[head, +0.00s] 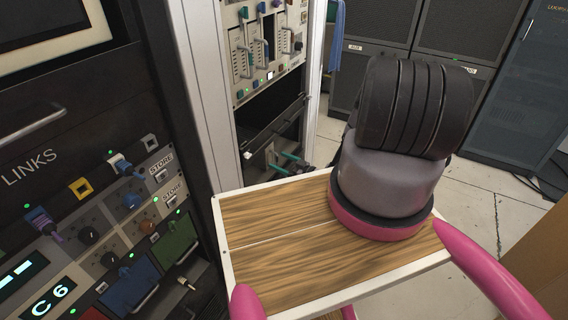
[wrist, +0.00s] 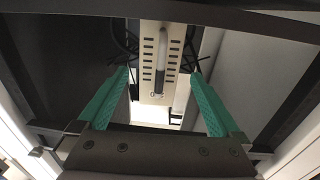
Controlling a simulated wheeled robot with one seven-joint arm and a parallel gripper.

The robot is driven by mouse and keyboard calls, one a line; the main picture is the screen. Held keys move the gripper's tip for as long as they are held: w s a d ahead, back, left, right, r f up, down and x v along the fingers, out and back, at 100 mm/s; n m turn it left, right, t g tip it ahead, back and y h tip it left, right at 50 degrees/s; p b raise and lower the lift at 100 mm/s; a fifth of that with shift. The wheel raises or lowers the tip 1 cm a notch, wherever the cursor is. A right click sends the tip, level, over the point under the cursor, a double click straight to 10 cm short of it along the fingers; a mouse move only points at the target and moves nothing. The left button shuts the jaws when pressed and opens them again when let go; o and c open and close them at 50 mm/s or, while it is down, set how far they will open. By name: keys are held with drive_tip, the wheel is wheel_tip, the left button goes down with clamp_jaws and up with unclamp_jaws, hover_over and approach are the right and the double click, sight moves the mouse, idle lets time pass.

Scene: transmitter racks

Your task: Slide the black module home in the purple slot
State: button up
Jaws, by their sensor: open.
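My gripper (wrist: 161,74) is open, with two teal fingers spread apart and nothing between them that I can see touching either. It also shows small in the head view (head: 288,162), low in front of the middle rack, partly hidden by the wooden board. I cannot make out a black module for certain in either view.
A pale slotted panel with an upright bar (wrist: 161,62) lies beyond my fingers, with dark cables beside it. The middle rack (head: 262,50) has a dark opening below its controls. A wooden board (head: 275,215) lies in front. Floor (head: 488,200) shows at right.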

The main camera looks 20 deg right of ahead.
sight(264, 154)
drive_tip(key=x, duration=0.9)
clamp_jaws()
drive_tip(key=v, duration=0.9)
drive_tip(key=shift+s+d, duration=0.3)
idle(2.2)
drive_tip(key=shift+s, duration=0.1)
unclamp_jaws()
drive_tip(key=shift+d, duration=0.1)
